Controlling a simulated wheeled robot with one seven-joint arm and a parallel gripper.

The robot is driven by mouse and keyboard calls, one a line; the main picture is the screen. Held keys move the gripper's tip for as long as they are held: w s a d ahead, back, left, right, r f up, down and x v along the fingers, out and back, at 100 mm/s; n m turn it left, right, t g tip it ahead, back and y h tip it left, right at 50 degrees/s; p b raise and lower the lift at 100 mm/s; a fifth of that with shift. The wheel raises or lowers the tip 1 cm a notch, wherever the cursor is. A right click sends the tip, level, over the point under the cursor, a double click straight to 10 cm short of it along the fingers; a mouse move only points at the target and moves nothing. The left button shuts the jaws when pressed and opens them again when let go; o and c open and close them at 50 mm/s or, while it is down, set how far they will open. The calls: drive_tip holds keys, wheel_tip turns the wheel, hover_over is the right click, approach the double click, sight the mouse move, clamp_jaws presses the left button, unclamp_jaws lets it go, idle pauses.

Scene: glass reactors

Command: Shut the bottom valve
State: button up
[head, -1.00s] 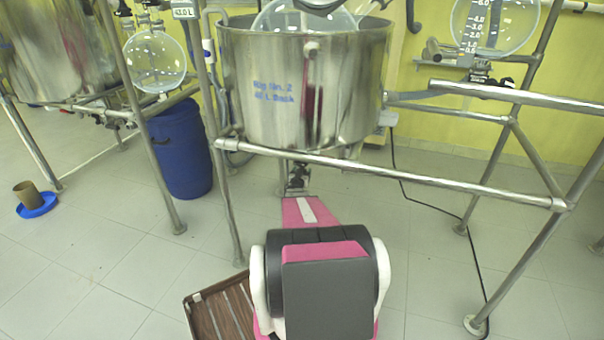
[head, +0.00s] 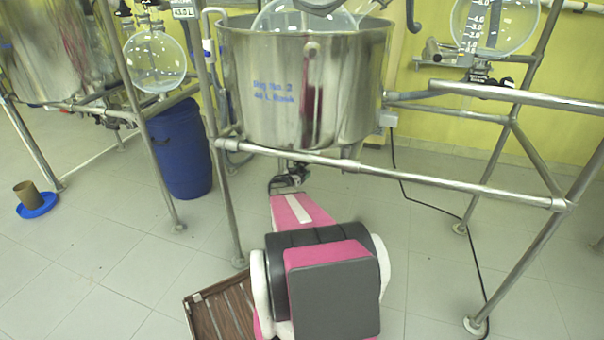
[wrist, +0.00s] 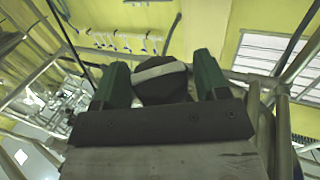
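My gripper is just below the vessel's underside. In the wrist view, a round dark part with a pale bar across it (wrist: 160,80), which looks like the valve, shows between the two green fingers of my gripper (wrist: 158,78). The fingers are apart, one on each side of it. I cannot tell whether either finger touches it.
A steel frame rail (head: 400,172) crosses in front of the vessel above my arm. A blue drum (head: 180,150) stands left, and a brown slatted tray (head: 222,308) lies on the floor at front left. A black cable (head: 440,207) hangs right.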

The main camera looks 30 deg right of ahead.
drive_tip(key=c, duration=0.5)
drive_tip(key=shift+s+n+t+y, duration=0.2)
drive_tip(key=shift+n+t+y, duration=0.2)
drive_tip(key=shift+n+t, duration=0.5)
drive_tip(key=n+t+y, duration=0.2)
drive_tip(key=t, duration=0.1)
drive_tip(key=n+t+y, duration=0.3)
drive_tip(key=t, duration=0.1)
drive_tip(key=shift+w+y, duration=0.2)
drive_tip(key=shift+y, duration=0.1)
drive_tip(key=shift+n+t, duration=0.3)
drive_tip(key=o, duration=0.7)
drive_tip(key=v, duration=0.8)
